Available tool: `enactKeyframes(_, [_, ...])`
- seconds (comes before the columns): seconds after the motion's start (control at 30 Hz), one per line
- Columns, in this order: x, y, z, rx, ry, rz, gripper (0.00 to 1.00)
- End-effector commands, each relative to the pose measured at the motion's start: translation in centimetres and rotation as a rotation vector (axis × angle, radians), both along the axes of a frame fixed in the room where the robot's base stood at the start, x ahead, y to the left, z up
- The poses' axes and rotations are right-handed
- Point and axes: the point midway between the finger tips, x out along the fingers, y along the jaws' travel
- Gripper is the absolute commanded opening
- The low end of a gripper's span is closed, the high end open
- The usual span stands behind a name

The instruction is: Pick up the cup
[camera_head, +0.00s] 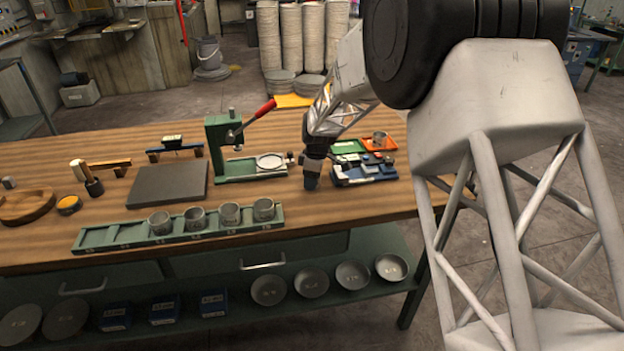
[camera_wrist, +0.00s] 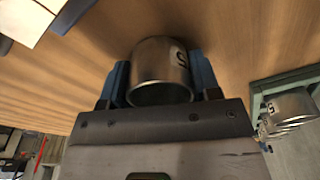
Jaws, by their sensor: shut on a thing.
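A grey metal cup (camera_wrist: 157,62) with a dark mark on its side sits between the two blue fingers of my gripper (camera_wrist: 160,76) in the wrist view. The fingers are shut on its sides. Several similar cups (camera_head: 229,213) stand in a row in the green rack (camera_head: 112,237) at the table's front.
The green press (camera_head: 218,150) with a red lever stands left of my gripper. A blue fixture (camera_head: 352,178) is close at its right. A dark flat plate (camera_head: 168,184) lies farther left. Bare wood (camera_head: 340,207) shows in front of my gripper.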

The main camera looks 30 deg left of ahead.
Motion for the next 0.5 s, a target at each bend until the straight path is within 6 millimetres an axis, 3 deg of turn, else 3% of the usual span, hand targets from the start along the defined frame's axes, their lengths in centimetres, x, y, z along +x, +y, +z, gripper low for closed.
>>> enactKeyframes(0.17, [0.0, 0.0, 0.9, 0.002, -0.001, 0.000, 0.34])
enactKeyframes(0.4, [0.0, 0.0, 3.7, 0.002, -0.001, 0.000, 0.34])
enactKeyframes(0.5, [-0.9, -0.9, 3.6, 0.000, 0.000, 0.000, 0.34])
